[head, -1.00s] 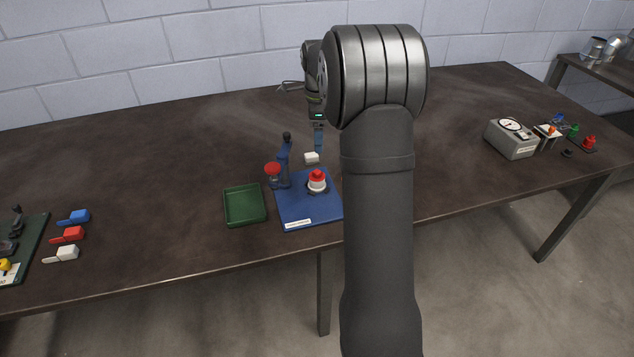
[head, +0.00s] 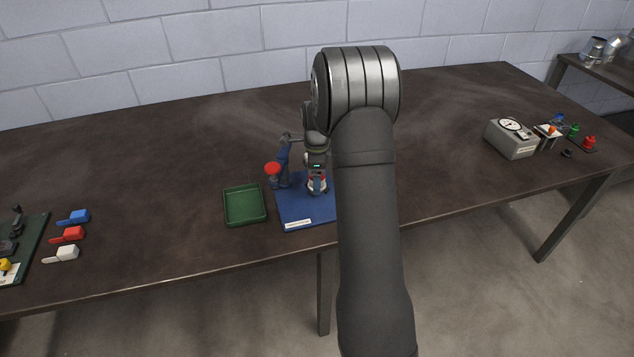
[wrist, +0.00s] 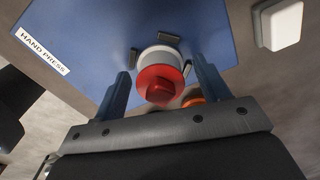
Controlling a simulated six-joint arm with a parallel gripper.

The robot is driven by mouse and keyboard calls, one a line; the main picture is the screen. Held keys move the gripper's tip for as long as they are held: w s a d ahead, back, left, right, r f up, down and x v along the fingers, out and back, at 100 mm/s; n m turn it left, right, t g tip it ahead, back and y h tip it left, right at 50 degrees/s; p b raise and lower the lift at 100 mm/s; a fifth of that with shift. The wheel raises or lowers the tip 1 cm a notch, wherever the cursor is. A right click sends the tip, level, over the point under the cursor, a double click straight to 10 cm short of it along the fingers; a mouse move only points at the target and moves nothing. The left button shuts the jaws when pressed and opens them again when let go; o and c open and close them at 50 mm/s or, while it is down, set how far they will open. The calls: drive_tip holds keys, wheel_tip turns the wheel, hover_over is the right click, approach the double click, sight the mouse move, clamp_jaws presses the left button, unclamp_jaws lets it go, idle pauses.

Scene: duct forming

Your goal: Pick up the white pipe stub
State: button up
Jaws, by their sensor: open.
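The white pipe stub (wrist: 163,53) shows in the wrist view as a short white round piece with a red round piece (wrist: 157,86) at its near end. It sits on the blue hand press base (wrist: 85,28), beside small dark blocks. My gripper (wrist: 160,66) is open, with one blue finger on each side of the stub and red piece; contact cannot be told. In the head view my gripper (head: 317,186) is over the blue base (head: 292,209) and mostly hides the stub.
The press column (head: 283,164) with a red knob (head: 272,169) stands close left of my gripper. A green tray (head: 245,206) lies left of the base. A white block (wrist: 280,24) lies just off the base. An orange-red piece (wrist: 193,102) is partly hidden by my gripper.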

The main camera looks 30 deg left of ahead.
drive_tip(key=shift+f, duration=0.25)
drive_tip(key=c, duration=1.3)
drive_tip(key=shift+r, duration=0.15)
